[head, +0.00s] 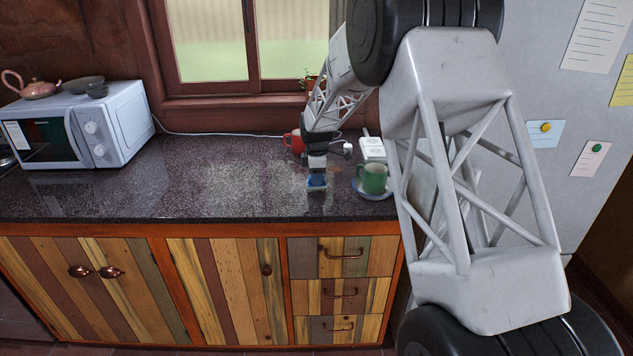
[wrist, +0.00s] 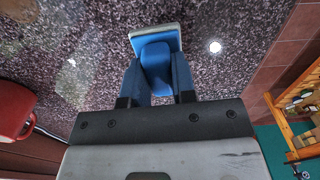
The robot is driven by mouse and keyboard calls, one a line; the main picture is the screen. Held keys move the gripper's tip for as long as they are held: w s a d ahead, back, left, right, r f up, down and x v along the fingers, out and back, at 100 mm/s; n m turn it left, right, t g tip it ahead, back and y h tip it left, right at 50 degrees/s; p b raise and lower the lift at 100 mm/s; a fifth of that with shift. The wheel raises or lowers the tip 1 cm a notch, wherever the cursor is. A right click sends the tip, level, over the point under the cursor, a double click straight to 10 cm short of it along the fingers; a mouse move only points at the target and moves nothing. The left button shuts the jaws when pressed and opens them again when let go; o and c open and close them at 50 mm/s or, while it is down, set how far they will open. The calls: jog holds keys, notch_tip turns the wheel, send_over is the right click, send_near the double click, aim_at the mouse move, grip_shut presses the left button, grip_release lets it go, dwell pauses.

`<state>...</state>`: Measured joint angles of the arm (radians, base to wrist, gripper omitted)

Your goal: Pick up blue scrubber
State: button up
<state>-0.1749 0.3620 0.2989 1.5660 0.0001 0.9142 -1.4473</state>
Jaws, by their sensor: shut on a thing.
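The blue scrubber (wrist: 155,58) shows in the wrist view between the two fingers of my gripper (wrist: 157,78). It has a blue body and a pale edge at its far end. My gripper is shut on it. In the head view, the scrubber (head: 317,181) is a small blue patch under my gripper (head: 317,174), low over the dark speckled counter (head: 200,180). I cannot tell whether the scrubber touches the counter.
A green mug (head: 373,178) on a saucer (head: 371,194) stands just right of my gripper. A red mug (head: 294,142) is behind it, beside a white socket block (head: 372,149). A microwave (head: 85,128) stands at the left. The counter's middle is clear.

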jog(key=shift+r, duration=0.7)
jog(key=shift+s+r, duration=0.2)
jog(key=shift+s, duration=0.1)
jog(key=s+d+r, duration=0.1)
jog(key=s+d, duration=0.1)
jog(key=s, duration=1.3)
jog(key=shift+d+r, duration=0.2)
jog(key=shift+d, duration=0.15)
jog(key=shift+s, duration=0.1)
jog(key=shift+o, duration=1)
jog(key=shift+c, duration=0.6)
jog(key=w+r, duration=0.3)
jog(key=w, duration=2.6)
jog(key=shift+d, duration=0.4)
